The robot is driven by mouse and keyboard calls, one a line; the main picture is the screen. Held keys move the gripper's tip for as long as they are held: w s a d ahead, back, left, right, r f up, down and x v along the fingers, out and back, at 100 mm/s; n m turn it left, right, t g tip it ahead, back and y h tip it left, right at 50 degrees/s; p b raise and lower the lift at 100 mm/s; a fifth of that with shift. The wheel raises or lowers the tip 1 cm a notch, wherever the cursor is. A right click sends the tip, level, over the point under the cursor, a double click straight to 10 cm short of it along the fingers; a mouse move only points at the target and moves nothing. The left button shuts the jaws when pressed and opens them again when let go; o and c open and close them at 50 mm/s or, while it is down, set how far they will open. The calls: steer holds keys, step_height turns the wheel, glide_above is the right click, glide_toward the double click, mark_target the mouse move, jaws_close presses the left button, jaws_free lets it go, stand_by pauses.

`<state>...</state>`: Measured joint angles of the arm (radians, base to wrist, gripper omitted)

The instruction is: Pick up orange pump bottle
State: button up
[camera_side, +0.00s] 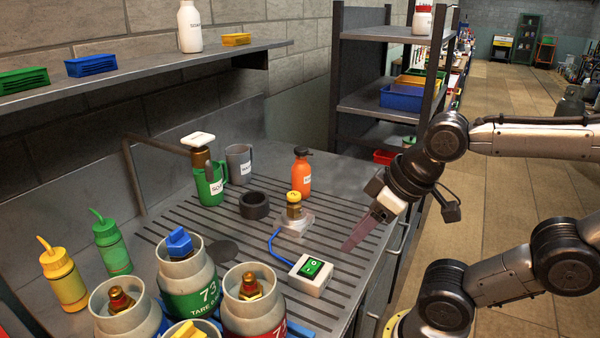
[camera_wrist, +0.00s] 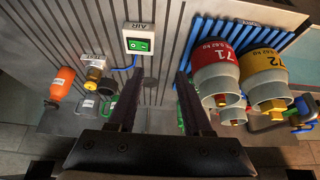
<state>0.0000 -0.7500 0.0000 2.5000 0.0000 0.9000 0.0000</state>
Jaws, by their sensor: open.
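The orange pump bottle (camera_side: 301,174) has a black cap and a white label. In the side view it stands upright near the back edge of the grooved metal bench. In the wrist view the orange bottle (camera_wrist: 62,83) is at the far left, outside the jaws. My gripper (camera_side: 352,243) hangs over the right edge of the bench, in front and to the right of the bottle and apart from it. In the wrist view my gripper (camera_wrist: 155,75) shows two dark fingers spread apart with nothing held between them.
A brass-fitted valve (camera_side: 293,212) and a green-switch box (camera_side: 311,275) joined by a blue cable stand nearby. A black ring (camera_side: 254,205), grey mug (camera_side: 239,163) and green mug (camera_side: 210,184) stand left of the bottle. Several gas cylinders (camera_side: 188,280) fill the front left.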

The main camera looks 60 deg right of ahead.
steer(key=o, duration=0.8)
